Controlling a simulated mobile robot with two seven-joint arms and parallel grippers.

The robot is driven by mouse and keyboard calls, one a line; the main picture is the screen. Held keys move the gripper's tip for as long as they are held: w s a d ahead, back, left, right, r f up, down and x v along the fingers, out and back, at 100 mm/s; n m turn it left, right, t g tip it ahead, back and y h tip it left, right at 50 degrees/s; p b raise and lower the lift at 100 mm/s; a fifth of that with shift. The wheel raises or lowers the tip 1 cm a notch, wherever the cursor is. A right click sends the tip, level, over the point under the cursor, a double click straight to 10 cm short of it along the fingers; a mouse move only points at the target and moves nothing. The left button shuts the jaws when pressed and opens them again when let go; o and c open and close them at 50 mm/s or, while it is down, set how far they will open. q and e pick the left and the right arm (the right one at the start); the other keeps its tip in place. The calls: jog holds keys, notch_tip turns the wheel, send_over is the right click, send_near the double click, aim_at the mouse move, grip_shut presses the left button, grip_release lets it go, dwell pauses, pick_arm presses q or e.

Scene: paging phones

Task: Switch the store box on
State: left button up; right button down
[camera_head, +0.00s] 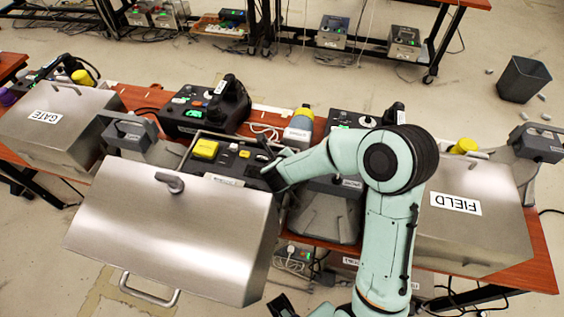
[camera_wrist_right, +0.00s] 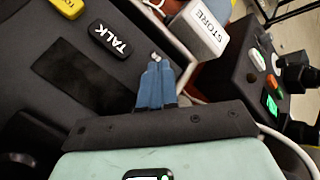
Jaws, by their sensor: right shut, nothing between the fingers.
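A STORE label (camera_wrist_right: 208,25) is on a pale block beside a dark panel in the right wrist view. The dark panel carries a TALK key (camera_wrist_right: 110,38) and a yellow button (camera_wrist_right: 69,7). In the head view this is the middle box, its steel lid (camera_head: 175,232) swung open toward me; the yellow button (camera_head: 205,149) shows behind it. A small metal switch tip (camera_wrist_right: 155,57) stands at the ends of my right gripper's blue fingers (camera_wrist_right: 155,80). The fingers are shut together; I cannot tell whether they touch it. In the head view my right gripper (camera_head: 270,160) is over the panel's right end.
Closed steel boxes marked GATE (camera_head: 50,128) and FIELD (camera_head: 470,225) stand left and right. A bin (camera_head: 524,80) stands on the floor at upper right.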

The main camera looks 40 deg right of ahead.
pick_arm(q)
jog(key=shift+s+f+b, duration=0.15)
jog(key=shift+f+b, duration=0.2)
jog(key=shift+f, duration=0.1)
pick_arm(e)
jog(key=shift+f, duration=0.4)
pick_arm(q)
jog(key=shift+r, duration=0.1)
pick_arm(e)
jog(key=shift+r, duration=0.1)
pick_arm(q)
jog(key=shift+w+r+p, duration=0.25)
jog(key=shift+r+p, duration=0.35)
jog(key=shift+p, duration=0.05)
pick_arm(e)
jog(key=shift+r, duration=0.8)
notch_tip(320, 180, up, 3)
jog(key=shift+f+p, duration=0.1)
jog(key=shift+p, duration=0.9)
jog(key=shift+r+p, duration=0.85)
jog(key=shift+r, duration=0.35)
pick_arm(q)
jog(key=r, duration=0.1)
jog(key=w+r, duration=0.1)
jog(key=r, duration=0.2)
jog(key=shift+w, duration=0.4)
